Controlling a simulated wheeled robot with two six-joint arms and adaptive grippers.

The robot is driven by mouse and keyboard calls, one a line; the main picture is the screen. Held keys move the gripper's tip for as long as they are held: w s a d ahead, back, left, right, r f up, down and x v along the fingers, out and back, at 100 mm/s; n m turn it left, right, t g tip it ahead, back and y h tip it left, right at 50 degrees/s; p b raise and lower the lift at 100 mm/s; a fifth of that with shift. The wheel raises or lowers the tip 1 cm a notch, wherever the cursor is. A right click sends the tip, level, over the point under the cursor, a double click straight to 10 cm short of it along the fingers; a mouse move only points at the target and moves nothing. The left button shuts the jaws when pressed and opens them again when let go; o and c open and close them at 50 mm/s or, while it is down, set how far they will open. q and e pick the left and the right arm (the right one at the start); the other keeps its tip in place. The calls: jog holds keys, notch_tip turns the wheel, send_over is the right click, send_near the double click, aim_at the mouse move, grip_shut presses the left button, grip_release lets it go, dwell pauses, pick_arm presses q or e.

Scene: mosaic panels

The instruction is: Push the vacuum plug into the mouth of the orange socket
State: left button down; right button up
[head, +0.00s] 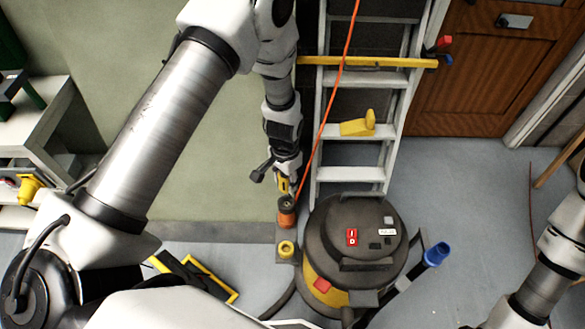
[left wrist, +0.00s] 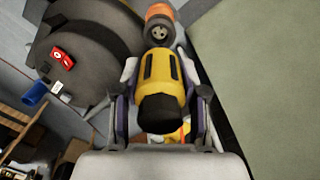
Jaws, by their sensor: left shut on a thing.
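The vacuum plug (left wrist: 161,82) is yellow and black. My left gripper (head: 284,182) is shut on it, with one finger on each side of its body in the left wrist view (left wrist: 161,100). The orange socket (head: 287,218) sits just below the gripper in the head view, its dark round mouth facing up. In the left wrist view the socket (left wrist: 160,13) shows its mouth with dark holes, just past the plug's far end. The plug's front end and prongs are hidden, so I cannot tell whether they touch the mouth. My right gripper is out of view.
A dark vacuum (head: 350,225) with a yellow band stands right of the socket, close by. A yellow ring-shaped piece (head: 287,249) is below the socket. An orange cord (head: 337,80) runs down past the ladder (head: 325,100).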

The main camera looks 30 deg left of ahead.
aim_at(286, 190)
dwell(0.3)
pick_arm(q)
notch_tip(286, 190, down, 4)
jog(key=b, duration=0.3)
jog(key=shift+s+f, duration=0.1)
jog(key=shift+f, duration=0.35)
dwell(0.7)
jog(key=shift+s+f+b, duration=0.1)
jog(key=shift+f+b, duration=0.9)
jog(key=shift+f, duration=0.7)
